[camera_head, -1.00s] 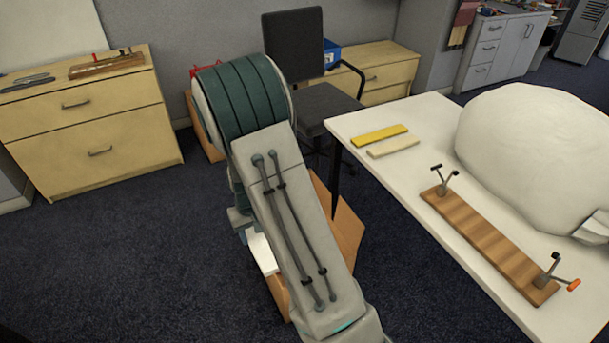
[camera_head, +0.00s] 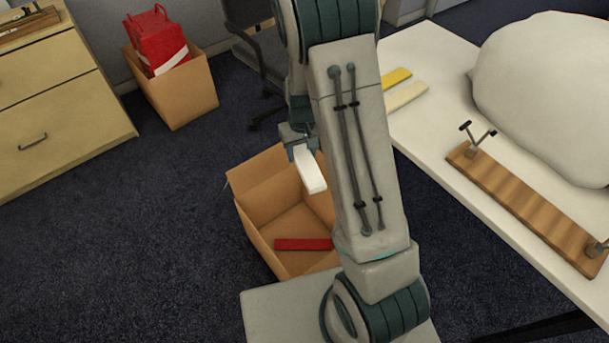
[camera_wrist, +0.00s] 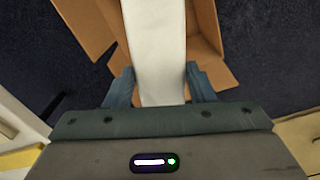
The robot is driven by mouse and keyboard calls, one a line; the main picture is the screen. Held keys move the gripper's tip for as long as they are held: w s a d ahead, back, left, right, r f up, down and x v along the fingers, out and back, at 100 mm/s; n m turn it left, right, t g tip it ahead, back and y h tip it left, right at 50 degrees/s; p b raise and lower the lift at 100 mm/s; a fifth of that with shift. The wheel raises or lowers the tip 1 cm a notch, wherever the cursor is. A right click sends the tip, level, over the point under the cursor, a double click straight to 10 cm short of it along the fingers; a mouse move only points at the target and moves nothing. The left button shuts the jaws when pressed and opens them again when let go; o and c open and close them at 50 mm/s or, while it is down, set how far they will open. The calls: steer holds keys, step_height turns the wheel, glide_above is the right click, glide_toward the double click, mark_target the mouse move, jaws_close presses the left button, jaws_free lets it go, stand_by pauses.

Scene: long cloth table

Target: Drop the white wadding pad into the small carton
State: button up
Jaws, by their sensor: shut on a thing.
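My gripper (camera_head: 300,147) is shut on the white wadding pad (camera_head: 310,171), a white bar-like piece that hangs from the jaws. In the wrist view the pad (camera_wrist: 155,45) runs up between the two fingers (camera_wrist: 160,88). An open carton (camera_head: 262,228) stands on the floor beside the table. The pad is over the carton's opening in the head view, apart from its floor. A red flat bar (camera_head: 303,244) lies inside this carton. In the wrist view the carton (camera_wrist: 205,50) shows behind the pad. My arm hides the carton's right side in the head view.
Another carton (camera_head: 180,92) with a red container (camera_head: 156,40) stands by the wooden cabinet. The white table (camera_head: 425,130) at right holds a large white mound (camera_head: 548,95), a wooden board (camera_head: 520,200) and yellow and cream bars. A chair stands behind my arm.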

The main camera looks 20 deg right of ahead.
mark_target(303, 150)
step_height(303, 150, down, 12)
steer(key=w+n+b, duration=0.1)
steer(key=n+b, duration=0.2)
steer(key=b, duration=1.2)
steer(key=shift+d, duration=0.3)
steer(key=shift+w+b, duration=0.1)
steer(key=shift+b, duration=0.2)
step_height(303, 150, down, 6)
steer(key=b, duration=0.4)
steer(key=shift+r, duration=0.15)
steer(key=o, duration=1)
step_height(303, 150, up, 14)
steer(key=p, duration=0.4)
